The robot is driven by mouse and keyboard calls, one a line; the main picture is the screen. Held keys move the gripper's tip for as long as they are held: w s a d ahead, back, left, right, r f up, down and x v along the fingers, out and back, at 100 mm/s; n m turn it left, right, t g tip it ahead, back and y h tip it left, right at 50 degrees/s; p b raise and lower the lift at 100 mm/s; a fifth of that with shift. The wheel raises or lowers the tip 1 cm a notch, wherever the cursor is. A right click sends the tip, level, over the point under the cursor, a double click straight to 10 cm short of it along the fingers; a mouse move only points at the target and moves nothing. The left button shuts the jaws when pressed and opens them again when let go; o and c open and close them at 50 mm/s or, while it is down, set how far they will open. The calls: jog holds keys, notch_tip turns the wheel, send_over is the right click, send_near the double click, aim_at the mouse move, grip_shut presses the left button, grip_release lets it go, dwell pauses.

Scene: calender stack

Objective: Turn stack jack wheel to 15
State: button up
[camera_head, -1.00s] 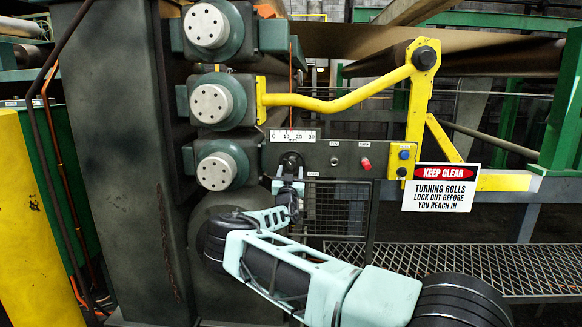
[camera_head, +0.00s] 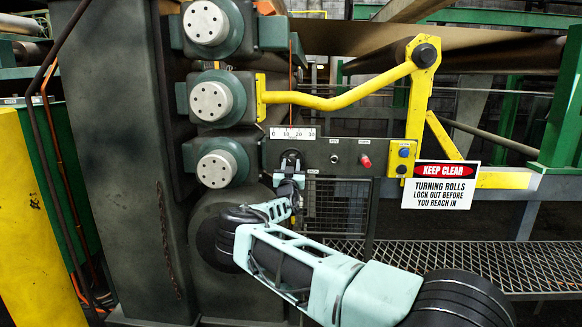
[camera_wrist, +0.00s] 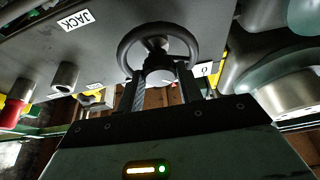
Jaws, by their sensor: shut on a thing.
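The jack wheel (camera_wrist: 128,44), a small dark handwheel with a rim and centre hub, is on the grey panel's face in the wrist view. In the head view the wheel (camera_head: 291,158) is small, dark and partly covered by my gripper (camera_head: 290,172). My gripper (camera_wrist: 161,88) is shut on the wheel, its two fingers at the near side by the hub. The white scale (camera_head: 306,132) above the wheel is marked 0, 10, 20, 30. A thin reddish mark seems to lie between 10 and 20; the exact reading is too small to tell.
Right of the wheel on the panel are a small knob (camera_head: 334,159) and a red button (camera_head: 365,161). A yellow bracket (camera_head: 413,125) and a KEEP CLEAR sign (camera_head: 441,186) stand further right. Round roll-end housings (camera_head: 216,168) are at left, close to my arm.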

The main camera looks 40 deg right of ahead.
jog(key=shift+n, duration=0.4)
jog(key=n+t+y+b, duration=0.1)
jog(key=n, duration=0.1)
jog(key=n+y+b, duration=0.1)
jog(key=n, duration=0.1)
jog(key=shift+s+d+f+t+b, duration=0.1)
jog(key=shift+t+b, duration=0.2)
jog(key=shift+t, duration=0.1)
jog(key=n+y+b, duration=0.1)
jog(key=n, duration=0.3)
jog(key=n+t+y+b, duration=0.1)
jog(key=n+y, duration=0.1)
jog(key=n, duration=0.2)
jog(key=shift+y, duration=0.3)
jog(key=shift+r+n, duration=0.2)
jog(key=shift+n, duration=0.1)
jog(key=o, duration=1)
jog(key=shift+s, duration=0.15)
jog(key=b+v, duration=0.2)
jog(key=v, duration=1.5)
jog(key=shift+s, duration=0.15)
jog(key=shift+f, duration=0.25)
